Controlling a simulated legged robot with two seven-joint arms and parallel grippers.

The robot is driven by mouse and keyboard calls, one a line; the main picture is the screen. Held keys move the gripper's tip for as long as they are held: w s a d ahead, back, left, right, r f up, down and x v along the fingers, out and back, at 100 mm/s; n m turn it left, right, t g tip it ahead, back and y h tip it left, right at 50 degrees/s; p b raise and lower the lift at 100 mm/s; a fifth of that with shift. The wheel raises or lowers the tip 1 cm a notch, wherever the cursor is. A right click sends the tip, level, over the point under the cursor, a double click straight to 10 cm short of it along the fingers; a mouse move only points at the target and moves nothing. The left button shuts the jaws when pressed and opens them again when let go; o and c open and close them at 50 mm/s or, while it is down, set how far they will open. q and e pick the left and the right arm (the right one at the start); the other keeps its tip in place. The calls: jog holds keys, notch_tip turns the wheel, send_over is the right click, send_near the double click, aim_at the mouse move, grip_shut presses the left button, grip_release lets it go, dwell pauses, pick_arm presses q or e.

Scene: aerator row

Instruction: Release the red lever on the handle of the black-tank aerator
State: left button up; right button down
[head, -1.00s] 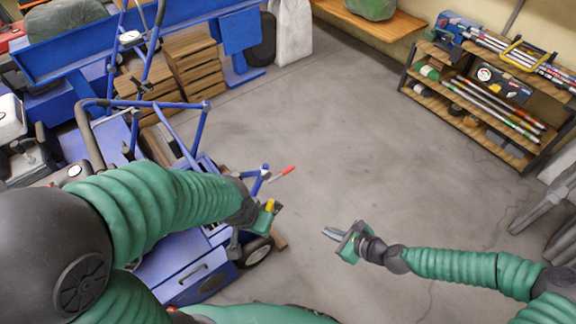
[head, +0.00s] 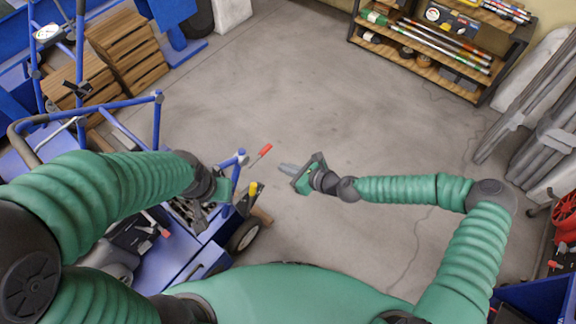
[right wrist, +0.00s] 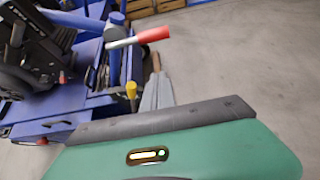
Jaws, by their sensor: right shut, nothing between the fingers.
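The red lever (head: 260,155) sticks out on a light metal arm from the blue handle frame (head: 157,122) of the aerator. It also shows in the right wrist view (right wrist: 140,38), pointing right. My right gripper (head: 285,168) is shut and empty, just to the right of the lever with a small gap in the picture. Its closed fingers (right wrist: 157,92) show below the lever in the wrist view. My left gripper (head: 222,192) is by the aerator's handle frame, its fingers largely hidden. A dark engine or tank part (head: 112,245) sits low on the blue machine, partly hidden by my left arm.
A yellow-tipped knob (head: 253,188) stands just below the red lever. A wheel (head: 243,236) is below it. Wooden crates (head: 125,50) stand at the back left, a shelf (head: 430,55) at the back right. The middle floor is clear.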

aim_at(260, 156)
jog(key=w+a+b, duration=0.2)
jog(key=w+a, duration=0.1)
jog(key=a, duration=0.2)
jog(key=shift+w+r, duration=0.15)
jog(key=shift+w, duration=0.2)
jog(key=shift+d+r, duration=0.1)
jog(key=shift+r, duration=0.15)
